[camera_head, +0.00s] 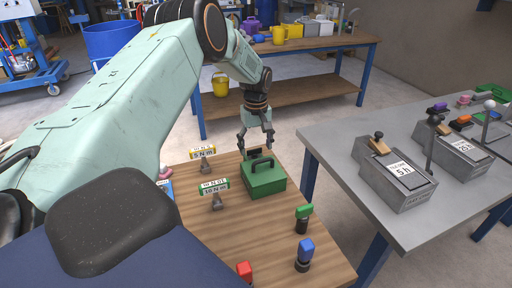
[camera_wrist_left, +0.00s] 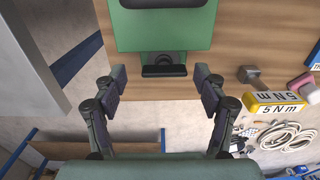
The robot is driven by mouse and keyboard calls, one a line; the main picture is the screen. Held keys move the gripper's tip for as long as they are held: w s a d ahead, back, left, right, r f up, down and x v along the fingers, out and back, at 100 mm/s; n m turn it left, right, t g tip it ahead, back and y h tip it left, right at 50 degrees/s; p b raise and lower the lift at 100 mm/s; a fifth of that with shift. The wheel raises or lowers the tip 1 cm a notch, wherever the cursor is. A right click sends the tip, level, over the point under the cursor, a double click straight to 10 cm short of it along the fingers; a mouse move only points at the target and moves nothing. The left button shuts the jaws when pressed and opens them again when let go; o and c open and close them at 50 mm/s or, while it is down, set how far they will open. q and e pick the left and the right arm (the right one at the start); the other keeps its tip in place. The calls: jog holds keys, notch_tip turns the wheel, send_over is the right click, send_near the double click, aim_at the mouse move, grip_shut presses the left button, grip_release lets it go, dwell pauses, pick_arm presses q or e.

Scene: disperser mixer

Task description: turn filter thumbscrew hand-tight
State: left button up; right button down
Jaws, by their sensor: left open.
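A green box (camera_head: 264,180) with a dark handle on top sits on the wooden bench. In the left wrist view, the green box (camera_wrist_left: 190,30) fills the top middle. A black wide-headed knob (camera_wrist_left: 164,70) projects from its near side there and looks like the thumbscrew. In the head view, the dark knob (camera_head: 254,154) shows at the box's far side. My left gripper (camera_head: 257,143) is open above and behind the box. In the wrist view, the left gripper's fingers (camera_wrist_left: 160,82) stand on either side of the knob, apart from it. My right gripper is not in view.
Signs reading 5 N m (camera_head: 203,153) and 10 N m (camera_head: 214,186) stand left of the box. Green (camera_head: 304,212), blue (camera_head: 305,248) and red (camera_head: 244,270) capped pieces stand toward the front. A grey table (camera_head: 340,150) with grey machines is at right, across a gap.

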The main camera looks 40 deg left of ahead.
pick_arm(q)
jog(key=shift+s+a+f, duration=0.15)
jog(key=shift+s+a, duration=0.15)
jog(key=shift+s, duration=0.05)
jog(key=shift+w+d, duration=0.2)
jog(key=shift+w, duration=0.1)
jog(key=c, duration=0.5)
jog(key=shift+s+a, duration=0.15)
jog(key=shift+s, duration=0.05)
jog(key=c, duration=0.4)
jog(key=shift+w, duration=0.1)
jog(key=shift+c, duration=1.3)
